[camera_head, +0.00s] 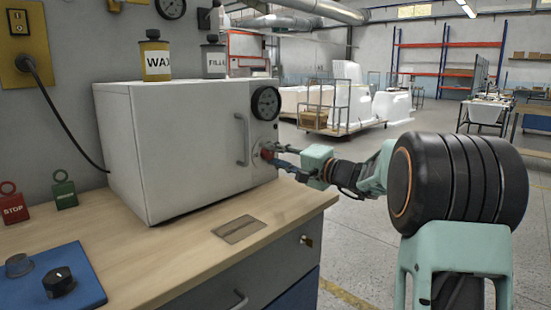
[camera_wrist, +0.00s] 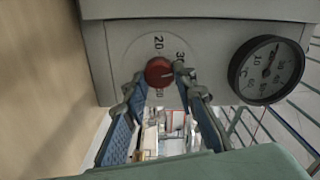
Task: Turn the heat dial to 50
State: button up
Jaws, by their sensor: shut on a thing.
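The heat dial is a red round knob (camera_head: 266,152) on the right-hand face of the white box oven (camera_head: 180,140). It also shows in the wrist view (camera_wrist: 158,71), with a printed scale around it. A 20 and part of a 30 can be read above it, and another number below is partly hidden. My gripper (camera_head: 277,156) reaches in from the right, its blue-padded fingers on either side of the knob. In the wrist view my gripper (camera_wrist: 160,76) is shut on the dial. The dial's pointer mark is too small to tell.
A black round gauge (camera_head: 266,103) sits above the dial, and a grey handle (camera_head: 243,139) is beside it. The oven stands on a wooden bench (camera_head: 190,262). Wax (camera_head: 155,58) and filler (camera_head: 214,58) containers stand on top. Open floor lies to the right.

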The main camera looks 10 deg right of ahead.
jog(key=m+p, duration=0.1)
jog(key=m, duration=0.4)
jog(key=shift+m, duration=0.3)
jog(key=m+p, duration=0.3)
jog(key=m, duration=0.2)
jog(key=shift+p, duration=0.3)
jog(key=m+p, duration=0.5)
jog(key=shift+a+m, duration=0.1)
jog(key=shift+m, duration=0.3)
jog(key=m+p, duration=0.2)
jog(key=shift+s+f+m+p, duration=0.1)
jog(key=shift+m+p, duration=0.3)
jog(key=shift+f+m+p, duration=0.1)
jog(key=shift+m+p, duration=0.55)
jog(key=shift+m, duration=0.15)
jog(key=shift+f, duration=0.1)
jog(key=o, duration=1.2)
jog(key=shift+c, duration=0.2)
